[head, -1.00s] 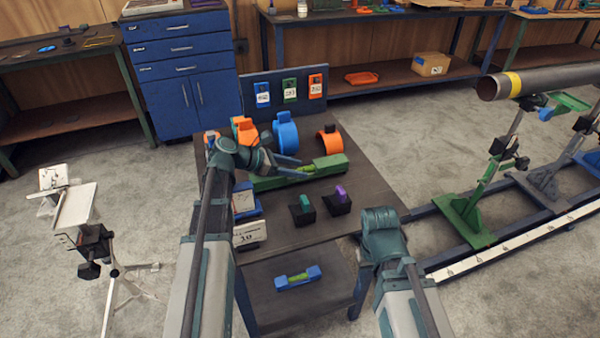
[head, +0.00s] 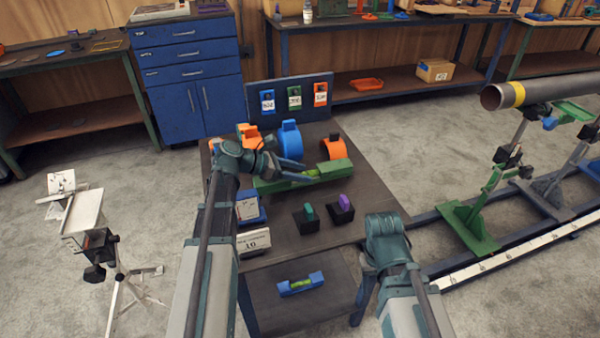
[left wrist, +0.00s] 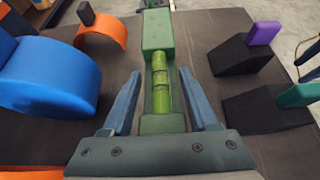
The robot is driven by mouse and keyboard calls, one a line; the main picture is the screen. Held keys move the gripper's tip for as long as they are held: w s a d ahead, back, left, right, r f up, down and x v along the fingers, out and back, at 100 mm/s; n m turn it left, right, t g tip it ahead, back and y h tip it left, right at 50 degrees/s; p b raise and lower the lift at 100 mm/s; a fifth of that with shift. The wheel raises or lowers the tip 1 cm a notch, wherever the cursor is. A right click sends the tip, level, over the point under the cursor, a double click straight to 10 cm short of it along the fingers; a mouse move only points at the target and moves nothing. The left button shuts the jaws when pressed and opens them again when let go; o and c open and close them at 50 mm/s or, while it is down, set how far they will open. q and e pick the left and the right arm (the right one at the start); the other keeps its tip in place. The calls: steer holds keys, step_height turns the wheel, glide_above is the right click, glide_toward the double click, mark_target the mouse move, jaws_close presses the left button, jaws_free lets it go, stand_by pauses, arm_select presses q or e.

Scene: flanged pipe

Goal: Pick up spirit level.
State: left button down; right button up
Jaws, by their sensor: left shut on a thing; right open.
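The green spirit level (head: 334,171) lies along the dark table top, with a yellow-green vial in its middle. It also shows in the left wrist view (left wrist: 157,35), running away from me up the picture. My left gripper (head: 302,172) is at the level's middle and shut on it. In the left wrist view its blue-grey fingers (left wrist: 162,90) stand on either side of the vial section. I cannot make out a gap under the level. My right arm shows at the lower right in the head view; its gripper is not visible.
A blue clamp (head: 290,140) and an orange clamp (head: 333,148) stand behind the level. Black blocks with a teal tab (head: 310,219) and a purple tab (head: 341,211) stand in front. A blue level (head: 300,284) lies on the lower shelf. The table's right side is clear.

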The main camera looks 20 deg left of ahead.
arm_select(q)
step_height(320, 180, up, 3)
steer(key=shift+f+p, duration=0.1)
steer(key=shift+p, duration=0.85)
steer(key=w+d, duration=0.1)
steer(key=d, duration=1.5)
step_height(320, 180, up, 10)
steer(key=p, duration=1)
steer(key=shift+w+d, duration=0.1)
